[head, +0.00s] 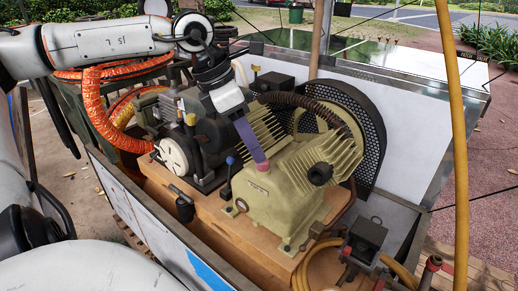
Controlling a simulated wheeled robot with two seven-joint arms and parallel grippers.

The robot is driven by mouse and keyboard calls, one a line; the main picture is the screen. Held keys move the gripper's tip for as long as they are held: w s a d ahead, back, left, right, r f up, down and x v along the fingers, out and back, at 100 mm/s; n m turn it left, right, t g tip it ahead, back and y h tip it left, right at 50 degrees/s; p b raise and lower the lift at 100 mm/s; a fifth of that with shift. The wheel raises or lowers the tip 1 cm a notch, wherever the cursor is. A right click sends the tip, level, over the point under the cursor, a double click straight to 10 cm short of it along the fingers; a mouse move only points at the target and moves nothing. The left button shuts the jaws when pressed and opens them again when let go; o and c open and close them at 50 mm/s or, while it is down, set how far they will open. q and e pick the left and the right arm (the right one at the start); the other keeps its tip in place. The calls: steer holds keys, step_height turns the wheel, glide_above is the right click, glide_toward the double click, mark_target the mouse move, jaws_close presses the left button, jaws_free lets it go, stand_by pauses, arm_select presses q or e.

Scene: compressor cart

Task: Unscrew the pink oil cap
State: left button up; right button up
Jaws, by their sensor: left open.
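The small pink oil cap (262,165) sits on top of the olive-green compressor block (275,200), near its left side. My left gripper (254,149) reaches down from the upper left, with its purple finger just above the cap and its tip at or very close to it. Only one finger shows clearly, so the gap between the fingers is hidden. The gripper is open; I cannot tell whether it touches the cap or has it between the fingers. My right gripper is not in view.
A finned cylinder (325,170) and black mesh guard (370,130) stand right of the cap. A lever with a blue knob (230,160) is close on the left. Orange hose (95,115), a yellow pole (458,150) and metal cart walls (395,110) surround the machine.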

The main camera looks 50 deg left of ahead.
mark_target(263, 167)
arm_select(q)
steer(key=x, duration=0.3)
steer(key=shift+w+f, duration=0.1)
steer(key=shift+f, duration=0.15)
steer(key=shift+w+d+f, duration=0.15)
steer(key=shift+w+f, duration=0.15)
steer(key=shift+f, duration=0.15)
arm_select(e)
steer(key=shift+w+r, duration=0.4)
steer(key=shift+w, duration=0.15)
arm_select(q)
steer(key=shift+c, duration=0.3)
steer(key=c, duration=1)
steer(key=shift+f+b, duration=0.15)
steer(key=shift+b, duration=0.3)
steer(key=shift+c, duration=0.4)
steer(key=n+b, duration=0.2)
steer(key=b, duration=0.1)
steer(key=shift+d+y, duration=0.1)
steer(key=shift+y, duration=0.3)
steer(key=shift+n+b, duration=0.3)
steer(key=shift+n, duration=0.1)
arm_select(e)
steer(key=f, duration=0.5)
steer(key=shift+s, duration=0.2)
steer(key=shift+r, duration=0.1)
